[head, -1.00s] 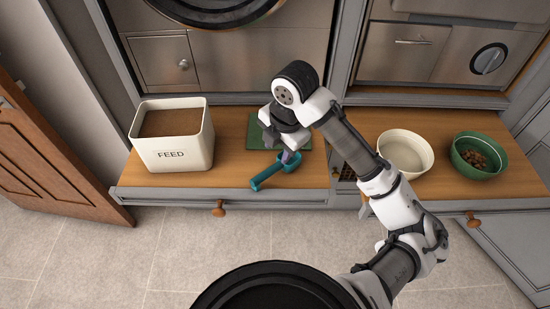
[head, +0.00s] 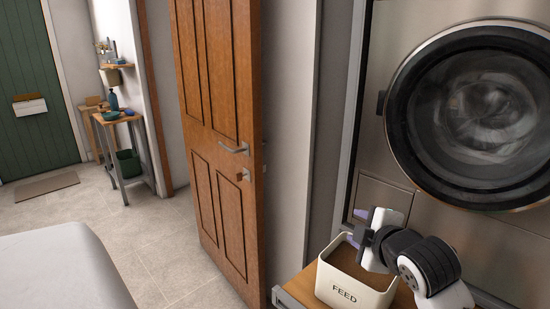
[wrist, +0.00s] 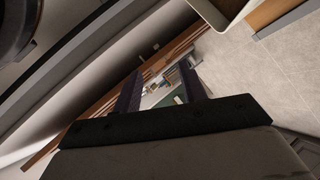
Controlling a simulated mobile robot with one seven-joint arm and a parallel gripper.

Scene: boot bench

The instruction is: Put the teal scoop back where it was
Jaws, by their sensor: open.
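The teal scoop is not visible in the head or wrist view now. My gripper (head: 359,228) is open and empty, up near the cream feed bin (head: 372,301) at the lower right of the head view. It appears over or just behind the bin's back rim; the exact gap is unclear. The bin holds brown feed, and its rim shows at the top of the wrist view (wrist: 232,12). In the wrist view my dark fingers (wrist: 160,85) stand apart with only distant background between them.
A wooden door (head: 222,130) stands open left of the bench. A steel machine with a round door (head: 480,110) rises behind the bin. Tiled floor (head: 150,240) lies open between.

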